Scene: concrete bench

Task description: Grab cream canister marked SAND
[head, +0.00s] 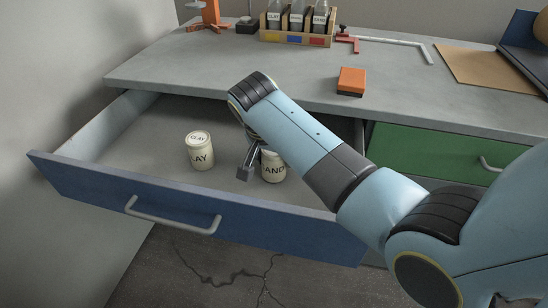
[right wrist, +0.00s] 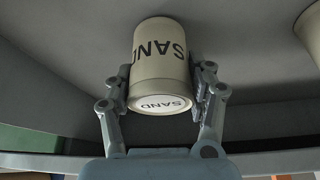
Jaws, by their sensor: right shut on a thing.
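The cream canister marked SAND (head: 273,169) stands in the open blue drawer, partly hidden by my right arm in the head view. In the right wrist view the SAND canister (right wrist: 161,62) sits between both fingers, its label and lid readable. My right gripper (head: 247,168) is shut on it; the fingers also show in the right wrist view (right wrist: 160,92), one on each side of the canister. A second cream canister marked CLAY (head: 200,152) stands to the left in the same drawer, apart from the gripper. My left gripper is not in view.
The blue drawer (head: 95,199) is pulled out, its walls around both canisters. Above it, the bench top (head: 180,72) holds an orange block (head: 351,80), a wooden rack of labelled bottles (head: 297,38) and a brown board (head: 480,66). A green drawer (head: 430,147) is at right.

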